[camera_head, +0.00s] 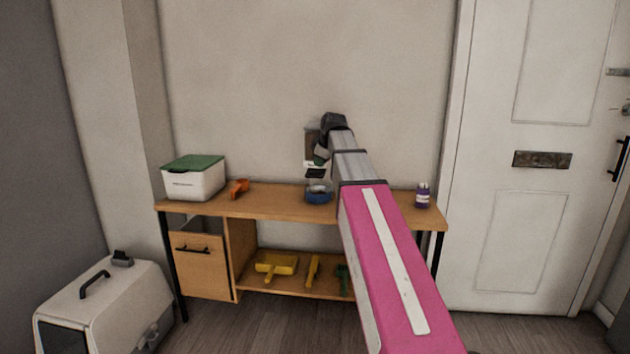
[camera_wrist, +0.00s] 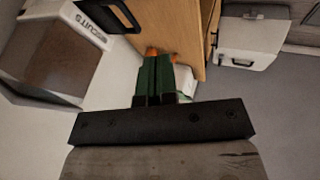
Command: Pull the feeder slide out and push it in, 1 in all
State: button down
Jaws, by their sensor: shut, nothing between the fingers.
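The feeder (camera_head: 311,142) is mounted on the wall above the bench, partly hidden by my arm. In the wrist view its white body with a brown window and "BISCUITS" lettering (camera_wrist: 92,24) fills the left side. A black, handle-like part (camera_wrist: 118,12) shows beside the lettering at the top edge; it looks like the slide's front. In the head view a dark piece (camera_head: 315,173) shows under the feeder. How far the slide is out I cannot tell. My gripper (camera_wrist: 158,52), with green fingers and orange tips, is shut and empty, apart from the black part.
A blue bowl (camera_head: 318,194) stands on the wooden bench (camera_head: 270,205) below the feeder. A white box with a green lid (camera_head: 194,178), an orange object (camera_head: 239,188) and a purple bottle (camera_head: 422,196) stand on it too. A pet carrier (camera_head: 105,308) is on the floor.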

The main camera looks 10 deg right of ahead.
aim_at(317, 170)
jog(key=w+f, duration=0.8)
jog(key=shift+w+a+f, duration=0.2)
jog(key=shift+w+a, duration=0.1)
jog(key=shift+w, duration=0.05)
dwell(0.3)
jog(key=shift+w+d+r, duration=0.1)
jog(key=shift+w+d, duration=0.15)
jog(key=shift+w, duration=0.45)
jog(key=shift+w+d+f, duration=0.1)
jog(key=shift+w+d, duration=0.1)
jog(key=shift+w, duration=0.5)
jog(key=shift+w+d+r, duration=0.1)
jog(key=shift+w+d, duration=0.15)
jog(key=shift+w, duration=0.45)
